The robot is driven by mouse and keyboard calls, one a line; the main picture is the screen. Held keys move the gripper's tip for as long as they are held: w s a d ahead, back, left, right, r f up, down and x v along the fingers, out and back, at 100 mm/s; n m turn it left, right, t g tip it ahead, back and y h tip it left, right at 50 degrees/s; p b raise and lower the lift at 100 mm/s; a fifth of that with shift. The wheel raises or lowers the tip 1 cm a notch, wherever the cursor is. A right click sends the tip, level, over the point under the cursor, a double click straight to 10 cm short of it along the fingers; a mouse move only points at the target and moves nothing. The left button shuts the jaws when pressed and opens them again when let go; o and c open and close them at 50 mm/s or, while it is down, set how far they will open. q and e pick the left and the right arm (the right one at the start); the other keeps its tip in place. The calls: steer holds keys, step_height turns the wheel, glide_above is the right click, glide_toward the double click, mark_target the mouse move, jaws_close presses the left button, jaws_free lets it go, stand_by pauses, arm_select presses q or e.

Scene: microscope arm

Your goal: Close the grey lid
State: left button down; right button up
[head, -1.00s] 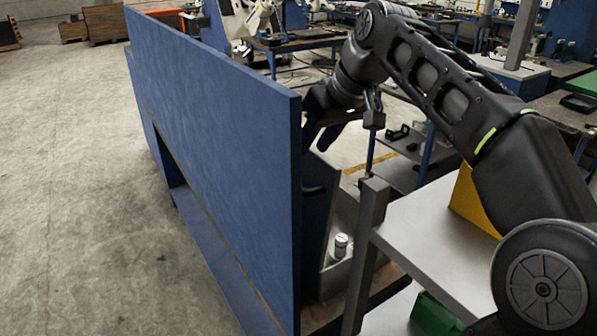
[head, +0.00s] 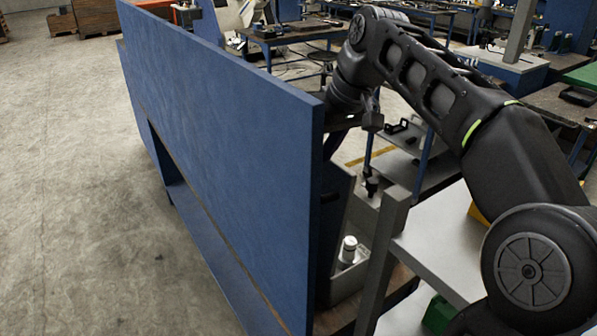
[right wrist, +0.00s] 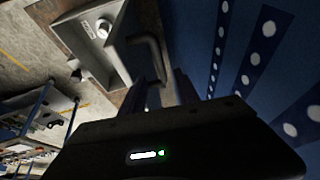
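The grey lid (head: 340,215) stands steeply raised on a grey box (head: 347,282), close to the blue panel in the head view. In the right wrist view the lid (right wrist: 122,45) stands open beside the box (right wrist: 72,38), with a dark bar handle (right wrist: 153,48) on its face. My right gripper (right wrist: 162,92) has its two fingers apart at the near end of the handle. I cannot tell whether they touch it. In the head view the right gripper (head: 336,145) is partly hidden behind the panel. My left gripper is not in view.
A tall blue panel (head: 220,140) stands left of the box and hides part of it. A grey post (head: 382,250) and grey table (head: 440,250) stand on the right. White knobs (head: 348,250) show at the box. Open concrete floor (head: 70,200) lies left.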

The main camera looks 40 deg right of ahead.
steer(key=shift+x, duration=3.75)
steer(key=shift+s, duration=0.15)
jaws_close()
